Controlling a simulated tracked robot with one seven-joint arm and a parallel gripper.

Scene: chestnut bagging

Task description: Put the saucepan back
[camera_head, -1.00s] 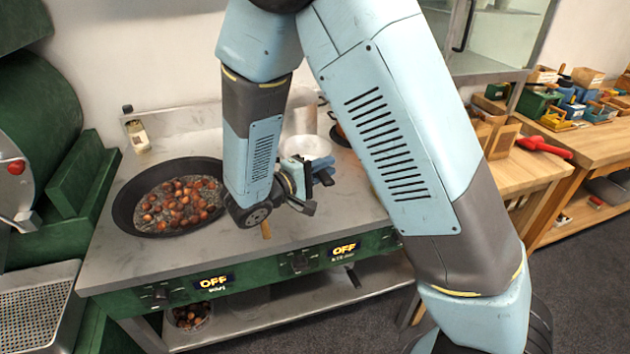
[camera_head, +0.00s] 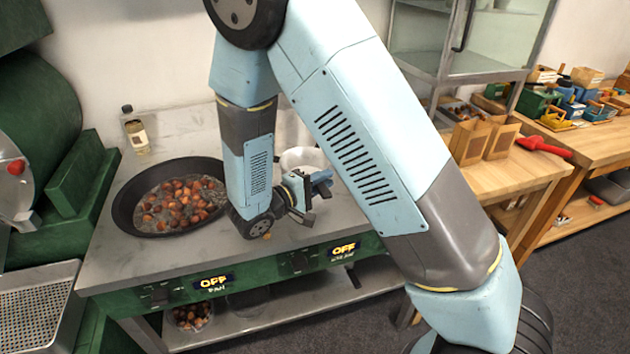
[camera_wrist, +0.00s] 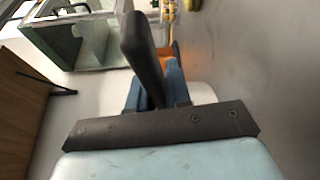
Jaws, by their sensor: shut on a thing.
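The pale, rounded vessel that I take for the saucepan (camera_head: 303,157) shows just behind my gripper (camera_head: 322,184) at the back of the grey counter. Its lower part is hidden by the gripper and the arm. A pale surface beside my fingers in the wrist view (camera_wrist: 200,92) looks like part of it. My gripper is low over the counter, with its blue fingers shut, and the grip itself is hidden. I cannot tell whether the saucepan rests on the counter or hangs a little above it.
A wide black pan (camera_head: 160,232) of chestnuts sits to the left. A bottle (camera_head: 136,132) stands behind it. Paper bags (camera_head: 470,140) and a red scoop (camera_head: 543,147) are on the wooden table at right.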

